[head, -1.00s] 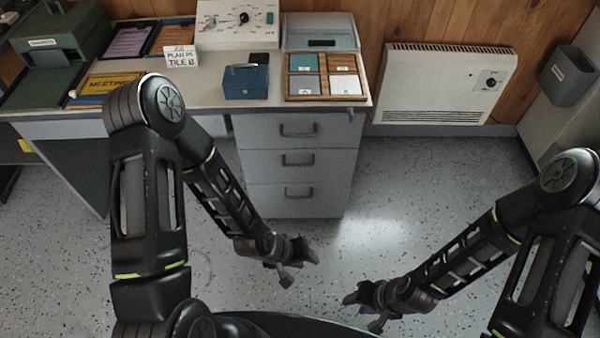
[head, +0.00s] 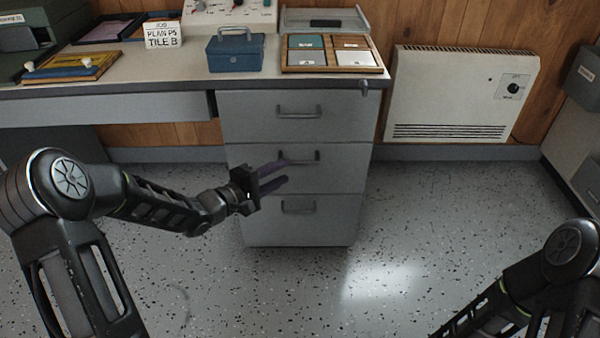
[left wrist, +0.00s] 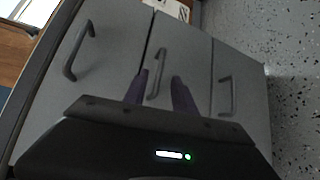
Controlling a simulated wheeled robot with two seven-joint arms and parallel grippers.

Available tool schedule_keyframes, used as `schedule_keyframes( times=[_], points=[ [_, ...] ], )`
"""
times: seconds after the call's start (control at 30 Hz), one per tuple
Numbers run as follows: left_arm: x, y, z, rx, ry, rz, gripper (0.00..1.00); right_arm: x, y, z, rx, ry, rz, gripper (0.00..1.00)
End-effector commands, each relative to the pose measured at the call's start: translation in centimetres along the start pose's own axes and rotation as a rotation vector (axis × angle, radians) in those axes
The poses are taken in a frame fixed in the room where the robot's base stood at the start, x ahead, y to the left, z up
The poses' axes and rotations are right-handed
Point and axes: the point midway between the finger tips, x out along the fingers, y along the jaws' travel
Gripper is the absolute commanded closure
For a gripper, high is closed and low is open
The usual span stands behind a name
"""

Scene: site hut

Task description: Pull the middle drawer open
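The grey drawer unit has three drawers, all shut. The middle drawer (head: 345,170) has a dark bar handle (head: 312,156), which also shows in the left wrist view (left wrist: 157,72). My left gripper (head: 286,171) is open, its two purple fingers pointing at the middle drawer, just left of and slightly below the handle in the head view. In the left wrist view the fingers (left wrist: 159,76) stand apart with the middle handle seen between their tips. I cannot tell whether they touch it. My right gripper is out of view; only its arm shows at lower right.
The top handle (head: 299,111) and bottom handle (head: 298,206) are close above and below. A key-like knob (head: 364,88) sticks out under the desktop edge. A white heater (head: 460,95) is on the wall at right. The floor (head: 420,220) before the drawers is clear.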

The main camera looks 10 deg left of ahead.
Motion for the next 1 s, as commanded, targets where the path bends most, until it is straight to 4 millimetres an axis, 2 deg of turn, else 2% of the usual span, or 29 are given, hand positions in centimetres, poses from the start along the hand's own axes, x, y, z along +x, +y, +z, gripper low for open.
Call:
schedule_keyframes(
  times=[0.23, 0.37, 0.8, 1.0],
  points=[
    [0.1, 0.0, 0.0, 0.0, 0.001, -0.002, 0.67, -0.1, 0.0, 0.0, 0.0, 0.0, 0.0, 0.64],
    [0.8, -0.1, 0.0, 0.001, 0.001, -0.002, 0.67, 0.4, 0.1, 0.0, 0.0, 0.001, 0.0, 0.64],
    [6.9, -0.3, 0.0, 0.0, 0.0, -0.001, 0.67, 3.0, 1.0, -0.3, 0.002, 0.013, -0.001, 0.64],
    [7.8, -0.1, 0.0, -0.001, 0.002, -0.002, 0.67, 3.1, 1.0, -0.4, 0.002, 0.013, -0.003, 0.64]
  ],
)
